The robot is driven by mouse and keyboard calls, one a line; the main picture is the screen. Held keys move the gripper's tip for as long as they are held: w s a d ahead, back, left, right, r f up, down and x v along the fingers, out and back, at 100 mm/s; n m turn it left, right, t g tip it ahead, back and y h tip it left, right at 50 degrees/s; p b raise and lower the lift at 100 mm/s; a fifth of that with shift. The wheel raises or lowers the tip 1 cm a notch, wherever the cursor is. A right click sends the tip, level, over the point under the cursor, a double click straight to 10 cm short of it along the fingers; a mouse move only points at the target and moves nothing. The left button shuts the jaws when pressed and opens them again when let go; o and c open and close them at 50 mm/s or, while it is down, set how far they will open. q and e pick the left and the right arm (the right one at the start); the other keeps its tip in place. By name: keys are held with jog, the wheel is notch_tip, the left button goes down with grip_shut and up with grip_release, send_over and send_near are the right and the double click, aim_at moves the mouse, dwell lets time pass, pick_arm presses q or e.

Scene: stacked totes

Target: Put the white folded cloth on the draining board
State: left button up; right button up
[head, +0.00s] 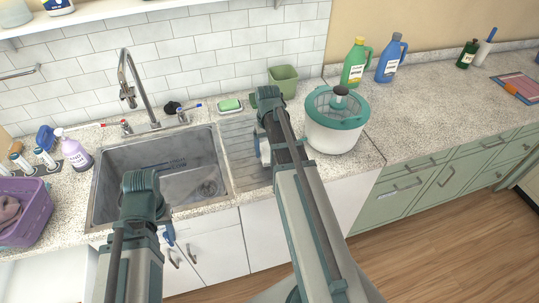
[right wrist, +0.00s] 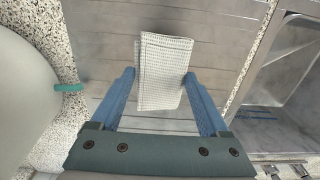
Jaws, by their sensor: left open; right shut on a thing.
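The white folded cloth (right wrist: 163,68) is upright between the blue fingers of my right gripper (right wrist: 160,84) in the right wrist view. That gripper is shut on it. The ribbed metal draining board (right wrist: 105,110) lies below and behind the cloth; I cannot tell whether the cloth touches it. In the head view my right gripper (head: 262,150) is over the draining board (head: 240,146), just right of the sink, and its arm hides part of the board. My left gripper (head: 168,236) is open and empty in front of the sink's front edge.
The sink basin (head: 165,172) lies left of the board. A white and teal lidded pot (head: 333,135) stands close to its right. A green sponge dish (head: 230,106) and green container (head: 284,80) stand behind. A purple basket (head: 25,215) is far left.

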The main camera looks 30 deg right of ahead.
aim_at(268, 156)
notch_tip(268, 156, down, 4)
jog(key=b, duration=0.3)
jog(key=shift+r, duration=0.25)
jog(key=o, duration=0.9)
jog(key=shift+f, duration=0.2)
jog(key=o, duration=0.3)
jog(key=shift+r, duration=0.1)
